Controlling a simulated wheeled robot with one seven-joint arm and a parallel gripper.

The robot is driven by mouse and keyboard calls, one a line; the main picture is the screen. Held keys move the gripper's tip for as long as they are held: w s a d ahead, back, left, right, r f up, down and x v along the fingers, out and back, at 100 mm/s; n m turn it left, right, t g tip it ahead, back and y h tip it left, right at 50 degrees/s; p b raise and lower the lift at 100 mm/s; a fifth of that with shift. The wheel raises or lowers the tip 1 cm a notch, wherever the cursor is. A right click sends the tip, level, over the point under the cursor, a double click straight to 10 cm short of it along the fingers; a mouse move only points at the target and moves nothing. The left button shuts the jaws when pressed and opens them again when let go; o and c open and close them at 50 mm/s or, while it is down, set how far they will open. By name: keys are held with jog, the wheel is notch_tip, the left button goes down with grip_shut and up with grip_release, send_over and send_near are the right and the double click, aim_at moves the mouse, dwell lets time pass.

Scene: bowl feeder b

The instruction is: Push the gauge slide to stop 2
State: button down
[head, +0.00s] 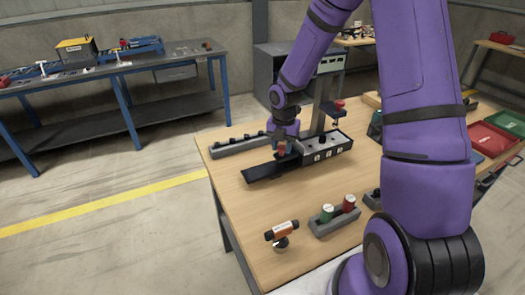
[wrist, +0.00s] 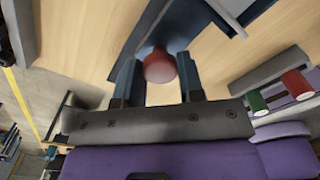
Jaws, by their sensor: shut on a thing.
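The slide's red knob (wrist: 159,66) is between my gripper's two dark fingers (wrist: 158,58) in the wrist view. My gripper (head: 282,152) reaches down at the gauge's left end in the head view and is shut on the knob. The fingers hide part of the slide there. I cannot read which stop the slide is at.
A long grey rail (head: 238,146) lies behind the gauge. A grey holder (head: 335,220) with a green and a red cylinder and an orange-and-black tool on a stand (head: 282,233) are at the front. Red (head: 493,138) and green bins are at right.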

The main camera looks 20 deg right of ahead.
aim_at(294, 151)
jog(key=shift+d, duration=2.4)
jog(key=c, duration=0.7)
grip_release()
jog(key=shift+c, duration=0.2)
jog(key=shift+r, duration=0.1)
notch_tip(294, 151, up, 11)
jog(key=shift+f, duration=0.2)
